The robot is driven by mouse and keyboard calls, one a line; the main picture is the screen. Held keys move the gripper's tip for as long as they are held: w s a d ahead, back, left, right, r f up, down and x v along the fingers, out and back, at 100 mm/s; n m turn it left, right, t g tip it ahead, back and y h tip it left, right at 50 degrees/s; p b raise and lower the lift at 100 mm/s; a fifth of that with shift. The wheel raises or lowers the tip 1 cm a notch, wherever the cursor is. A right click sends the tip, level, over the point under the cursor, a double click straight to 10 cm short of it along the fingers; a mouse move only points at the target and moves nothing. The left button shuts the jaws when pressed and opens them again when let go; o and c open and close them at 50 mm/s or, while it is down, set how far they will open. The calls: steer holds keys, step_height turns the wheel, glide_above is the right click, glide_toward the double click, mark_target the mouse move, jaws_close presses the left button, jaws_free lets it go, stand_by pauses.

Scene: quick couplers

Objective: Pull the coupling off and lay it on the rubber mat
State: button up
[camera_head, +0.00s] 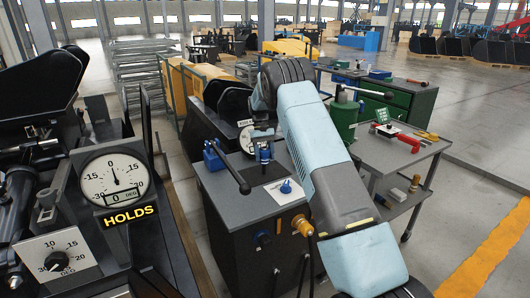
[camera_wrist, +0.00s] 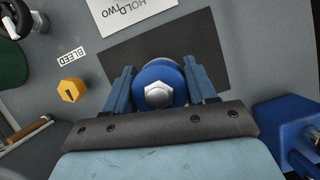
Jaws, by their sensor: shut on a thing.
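My gripper (camera_wrist: 161,88) is shut on a blue round coupling (camera_wrist: 152,74) with a silver hex end, one finger on each side of it. The coupling also shows small and low under my gripper in the camera_head view (camera_head: 265,154). A dark rectangular rubber mat (camera_wrist: 215,50) lies on the grey bench top behind the coupling in the wrist view. The mat shows as a dark patch below my gripper in the camera_head view (camera_head: 255,174). I cannot tell whether the coupling touches the mat. My fingers and the coupling hide part of the mat.
A blue block (camera_wrist: 285,122) stands at the right in the wrist view. A yellow hex part (camera_wrist: 70,90) beside the BLEED label and a HOLD TWO card (camera_wrist: 135,12) are on the left and top. A long black lever (camera_head: 230,168) and a green cylinder (camera_head: 344,118) stand nearby.

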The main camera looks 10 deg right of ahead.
steer(key=shift+f, duration=2.05)
steer(key=shift+f, duration=0.6)
steer(key=o, duration=1.3)
steer(key=shift+c, duration=0.2)
steer(key=v, duration=1.3)
steer(key=shift+w+r, duration=0.15)
steer(key=shift+r, duration=0.1)
steer(key=shift+a, duration=0.1)
